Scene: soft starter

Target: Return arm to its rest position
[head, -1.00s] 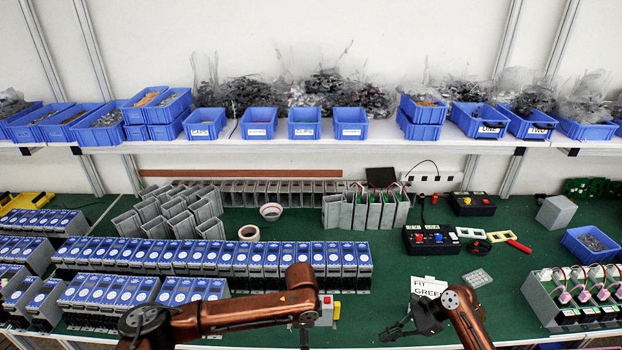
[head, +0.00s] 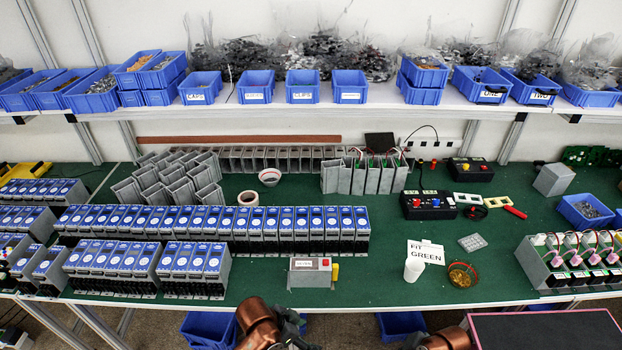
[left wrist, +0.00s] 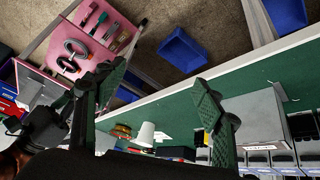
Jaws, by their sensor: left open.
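My left arm comes in at the bottom edge of the head view, in front of the bench. Its dark gripper (head: 288,338) is only partly in frame there. In the left wrist view the two fingers of my left gripper (left wrist: 160,103) stand wide apart with nothing between them. The green bench (head: 385,287) lies beyond the fingers. My right arm (head: 450,338) shows only as a copper link at the bottom edge. A small dark part beside it may belong to the right gripper, but its fingers cannot be made out.
A grey box with a red button (head: 311,273), a white cup (head: 414,268) and a bowl (head: 461,275) stand near the bench's front edge. A dark pink-edged panel (head: 545,330) is at lower right. Blue bins (head: 401,325) sit below the bench.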

